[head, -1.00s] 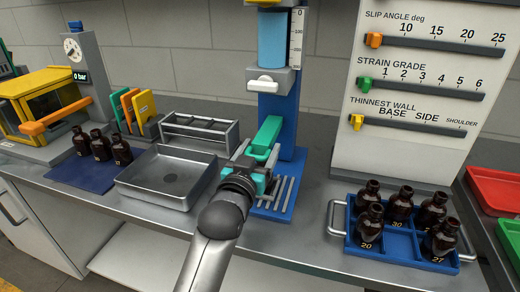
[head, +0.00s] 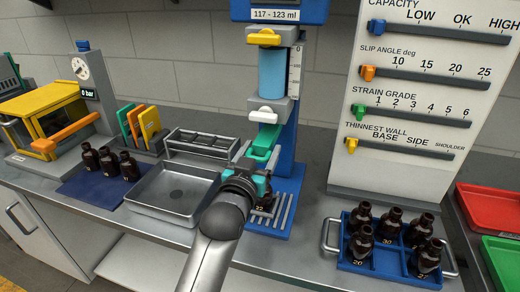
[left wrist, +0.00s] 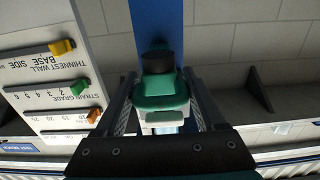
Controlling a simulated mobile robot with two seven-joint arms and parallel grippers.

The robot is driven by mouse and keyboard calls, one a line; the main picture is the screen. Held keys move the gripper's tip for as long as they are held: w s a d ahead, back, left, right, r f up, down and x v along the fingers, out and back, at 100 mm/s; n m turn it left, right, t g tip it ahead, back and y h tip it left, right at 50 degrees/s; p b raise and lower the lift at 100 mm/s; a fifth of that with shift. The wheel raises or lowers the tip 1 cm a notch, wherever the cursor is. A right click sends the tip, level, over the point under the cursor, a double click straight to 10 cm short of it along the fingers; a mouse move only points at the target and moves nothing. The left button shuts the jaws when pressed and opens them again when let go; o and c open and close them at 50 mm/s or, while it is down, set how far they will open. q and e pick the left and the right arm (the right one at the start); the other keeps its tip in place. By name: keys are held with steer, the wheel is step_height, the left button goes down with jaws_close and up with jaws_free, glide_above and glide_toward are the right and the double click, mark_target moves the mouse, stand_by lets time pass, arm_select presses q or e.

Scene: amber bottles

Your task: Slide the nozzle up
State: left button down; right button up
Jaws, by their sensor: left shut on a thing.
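The green nozzle (head: 266,139) sits on the front of the blue column (head: 288,150) of the filling stand, below a white handle (head: 266,115). My left gripper (head: 252,172) is shut on the nozzle from the front. In the left wrist view the green nozzle (left wrist: 160,92) lies between the two fingers, with a dark round piece beyond it. An amber bottle (head: 265,204) marked 32 stands below the gripper on the slatted base (head: 284,214), partly hidden by my arm. My right gripper is out of view.
A blue tray (head: 345,262) with several amber bottles stands at right, before the slider panel (head: 345,170). A metal basin (head: 150,205) is close on the left, with a rack (head: 200,145) behind it. Several bottles stand on a blue mat (head: 85,190).

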arm_select(q)
steer(key=shift+d+r+p, duration=0.1)
steer(key=shift+r+p, duration=0.2)
steer(key=shift+r, duration=0.5)
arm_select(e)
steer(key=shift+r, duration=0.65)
arm_select(q)
steer(key=shift+c, duration=1.3)
jaws_free()
steer(key=shift+f, duration=0.1)
steer(key=shift+s+a+f, duration=0.1)
steer(key=shift+s+a, duration=0.1)
steer(key=shift+s, duration=0.35)
steer(key=v, duration=1.4)
steer(key=shift+p, duration=0.35)
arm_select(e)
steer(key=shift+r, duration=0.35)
arm_select(q)
steer(key=shift+s, duration=0.1)
